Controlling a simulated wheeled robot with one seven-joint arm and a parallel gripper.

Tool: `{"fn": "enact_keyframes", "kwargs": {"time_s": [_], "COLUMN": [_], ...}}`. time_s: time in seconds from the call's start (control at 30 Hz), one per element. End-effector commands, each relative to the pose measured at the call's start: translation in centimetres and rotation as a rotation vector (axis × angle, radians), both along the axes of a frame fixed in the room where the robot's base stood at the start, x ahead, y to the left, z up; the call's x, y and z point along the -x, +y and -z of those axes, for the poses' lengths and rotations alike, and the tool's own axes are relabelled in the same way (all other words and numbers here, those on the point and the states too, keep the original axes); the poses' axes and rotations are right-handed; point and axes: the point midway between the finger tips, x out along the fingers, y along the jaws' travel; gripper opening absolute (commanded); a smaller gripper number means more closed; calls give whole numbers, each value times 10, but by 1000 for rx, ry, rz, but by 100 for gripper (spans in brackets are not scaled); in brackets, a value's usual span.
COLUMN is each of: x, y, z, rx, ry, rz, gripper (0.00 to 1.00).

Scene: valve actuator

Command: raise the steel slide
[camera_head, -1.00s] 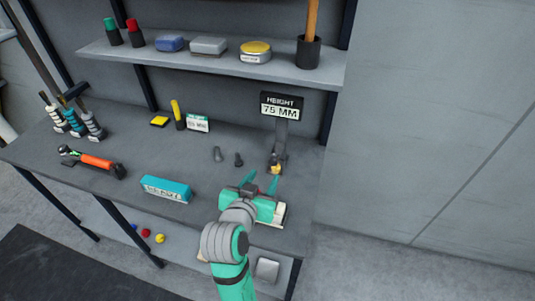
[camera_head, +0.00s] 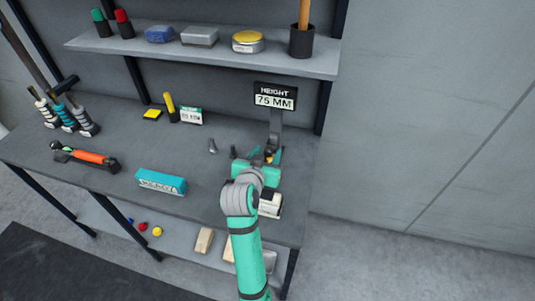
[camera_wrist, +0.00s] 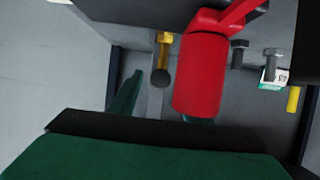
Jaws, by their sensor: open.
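A grey upright post (camera_head: 275,128) stands at the right end of the bench under a display (camera_head: 274,97) reading "HEIGHT 75 MM". I cannot tell the steel slide apart from it. A small yellow part (camera_head: 268,154) shows at its foot, partly hidden by my gripper. My gripper (camera_head: 258,154) is open close in front of the post's foot. In the wrist view a red cylindrical handle (camera_wrist: 202,75) on a red arm overlaps the right finger. A yellow-stemmed, dark-ended part (camera_wrist: 163,60) shows between it and the left finger. I see no grip on either.
Grey bolts (camera_head: 212,146) stand left of my gripper. A teal box (camera_head: 161,182) lies at the bench's front edge, with an orange-handled tool (camera_head: 88,157) farther left. A shelf (camera_head: 200,55) runs above the bench. Bare bench surface lies between the box and bolts.

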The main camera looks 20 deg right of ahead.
Motion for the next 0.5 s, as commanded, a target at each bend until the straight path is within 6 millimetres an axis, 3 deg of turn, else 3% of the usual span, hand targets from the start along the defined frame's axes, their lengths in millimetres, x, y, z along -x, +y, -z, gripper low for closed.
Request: {"fn": "enact_keyframes", "kwargs": {"time_s": [0.17, 0.37, 0.5], "x": [0, 0, 0], "y": [0, -1, -2], "z": [0, 0, -1], "rx": [0, 0, 1], "ry": [0, 0, -1], "rz": [0, 2, 3], "gripper": [44, 1, 0]}}
